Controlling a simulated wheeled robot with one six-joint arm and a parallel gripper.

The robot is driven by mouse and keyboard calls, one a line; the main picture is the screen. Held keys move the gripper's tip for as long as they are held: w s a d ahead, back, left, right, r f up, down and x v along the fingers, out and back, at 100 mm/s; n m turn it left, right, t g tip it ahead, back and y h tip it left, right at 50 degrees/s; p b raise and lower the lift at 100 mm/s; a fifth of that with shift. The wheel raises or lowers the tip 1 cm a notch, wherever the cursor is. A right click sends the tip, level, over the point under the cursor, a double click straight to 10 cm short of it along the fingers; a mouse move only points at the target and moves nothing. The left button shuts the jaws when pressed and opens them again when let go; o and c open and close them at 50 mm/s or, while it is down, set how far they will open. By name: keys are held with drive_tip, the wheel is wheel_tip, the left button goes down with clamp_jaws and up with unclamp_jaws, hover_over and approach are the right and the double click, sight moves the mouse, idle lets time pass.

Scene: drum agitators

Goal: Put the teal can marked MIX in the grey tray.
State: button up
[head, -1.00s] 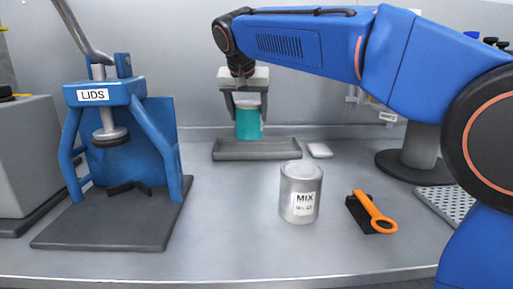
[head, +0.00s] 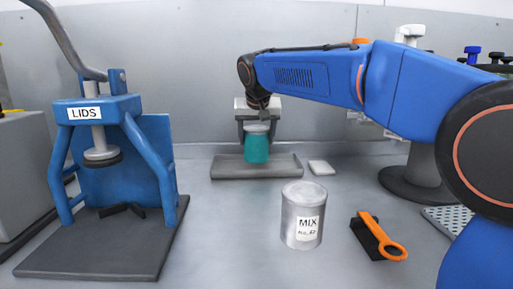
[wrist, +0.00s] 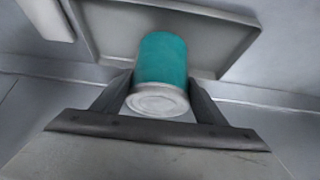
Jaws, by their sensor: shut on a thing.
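The teal can (head: 257,150) is held between the fingers of my gripper (head: 257,132), over the grey tray (head: 228,173) at the back of the bench. In the wrist view the teal can (wrist: 163,58) sits between the two dark fingers of my gripper (wrist: 160,92), its pale metal end towards the camera. The grey tray (wrist: 215,40) shows behind it, and no other thing lies in the visible part. I cannot tell whether the can touches the tray floor. No MIX mark shows on the teal can. A silver can (head: 302,215) with a MIX label stands upright in front.
A blue press labelled LIDS (head: 95,110) stands on the left. An orange-handled tool (head: 380,237) lies on a black block at the right. A small white block (head: 321,167) lies right of the tray.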

sight(256, 146)
drive_tip(key=shift+f, duration=1.55)
drive_tip(key=shift+f, duration=0.1)
drive_tip(key=o, duration=1.5)
drive_tip(key=v, duration=1.2)
drive_tip(key=shift+s, duration=0.1)
